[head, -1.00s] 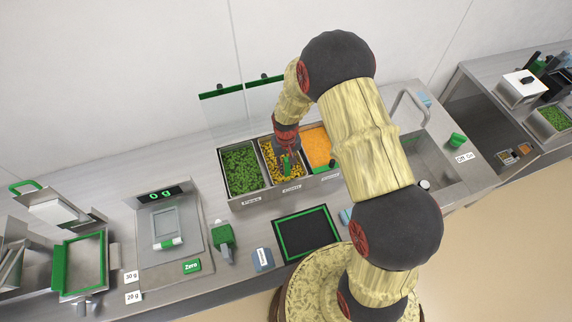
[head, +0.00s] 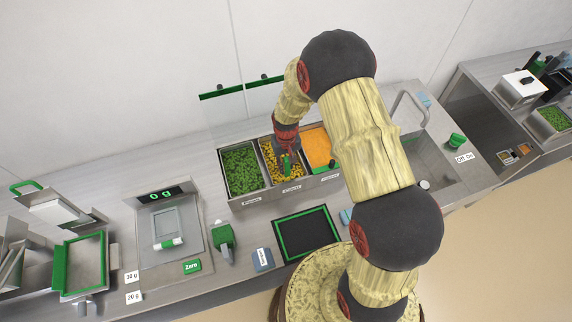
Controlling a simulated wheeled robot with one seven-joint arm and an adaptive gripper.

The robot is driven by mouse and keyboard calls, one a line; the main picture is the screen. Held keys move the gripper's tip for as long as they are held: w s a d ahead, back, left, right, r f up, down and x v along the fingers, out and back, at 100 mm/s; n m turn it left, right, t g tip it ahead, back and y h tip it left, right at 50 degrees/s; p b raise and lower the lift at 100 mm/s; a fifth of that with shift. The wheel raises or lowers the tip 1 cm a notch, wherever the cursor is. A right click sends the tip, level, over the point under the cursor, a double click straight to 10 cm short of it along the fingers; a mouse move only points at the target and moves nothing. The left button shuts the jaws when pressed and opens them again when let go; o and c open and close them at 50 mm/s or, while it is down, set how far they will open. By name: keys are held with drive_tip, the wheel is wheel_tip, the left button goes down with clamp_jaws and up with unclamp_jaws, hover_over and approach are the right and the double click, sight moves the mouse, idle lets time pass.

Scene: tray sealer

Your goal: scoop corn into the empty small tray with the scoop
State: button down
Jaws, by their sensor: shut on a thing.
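The corn (head: 292,173) fills the middle bin of the three-part container, behind a label that looks like it reads Corn. My gripper (head: 287,158) is over this bin, pointing down, and is shut on the green handle of the scoop (head: 287,165). The scoop's lower end is hidden in or just above the corn; I cannot tell which. A small clear tray (head: 164,222) lies on the scale (head: 160,250) at the left and looks empty. The scale's display reads 0 g.
Peas (head: 241,170) fill the left bin and orange food (head: 318,147) the right one. A clear guard (head: 222,94) stands behind. A black green-edged mat (head: 306,232), a green tool (head: 222,237) and the sealer (head: 80,262) are in front and left. The sink (head: 427,160) is at right.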

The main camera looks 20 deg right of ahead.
drive_tip(key=shift+r+p, duration=3.15)
drive_tip(key=shift+r, duration=2.25)
drive_tip(key=shift+f, duration=0.1)
